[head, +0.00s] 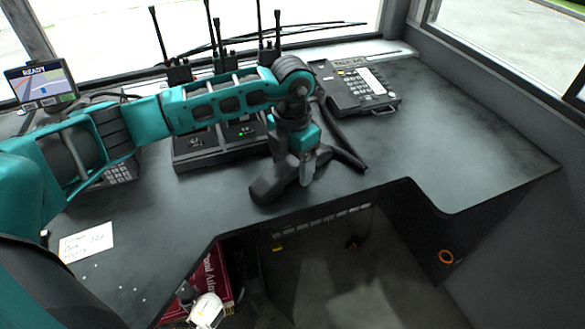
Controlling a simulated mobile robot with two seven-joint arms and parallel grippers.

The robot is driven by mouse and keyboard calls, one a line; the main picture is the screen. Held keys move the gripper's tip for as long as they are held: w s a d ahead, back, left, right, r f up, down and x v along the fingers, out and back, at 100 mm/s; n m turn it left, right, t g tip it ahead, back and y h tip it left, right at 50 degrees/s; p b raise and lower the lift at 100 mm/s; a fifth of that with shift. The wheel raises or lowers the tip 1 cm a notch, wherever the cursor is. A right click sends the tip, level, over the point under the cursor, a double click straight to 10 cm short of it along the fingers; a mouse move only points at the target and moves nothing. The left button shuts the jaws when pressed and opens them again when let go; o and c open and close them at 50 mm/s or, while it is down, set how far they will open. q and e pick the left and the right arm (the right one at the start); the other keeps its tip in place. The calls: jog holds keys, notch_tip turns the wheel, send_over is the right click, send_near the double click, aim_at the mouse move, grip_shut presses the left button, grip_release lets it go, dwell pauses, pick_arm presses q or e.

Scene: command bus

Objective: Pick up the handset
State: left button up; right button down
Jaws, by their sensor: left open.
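A dark handset (272,186) lies on the black desk near its front edge, by the corner of the cutout. My left gripper (305,172) points down at the right part of the handset, with its jaws open. Its fingers overlap the handset in the picture, and I cannot tell whether they touch it. The desk phone (352,90), with a keypad and a white label, sits behind and to the right. My left arm hides part of the desk. My right gripper is not in view.
A small screen reading READY (42,82) and a paper note (86,242) are at left. A red book (212,280) and a white object (206,312) sit below the desk edge. The desk's right side is clear.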

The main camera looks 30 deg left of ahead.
pick_arm(q)
jog(key=c, duration=1.2)
jog(key=shift+o, duration=0.2)
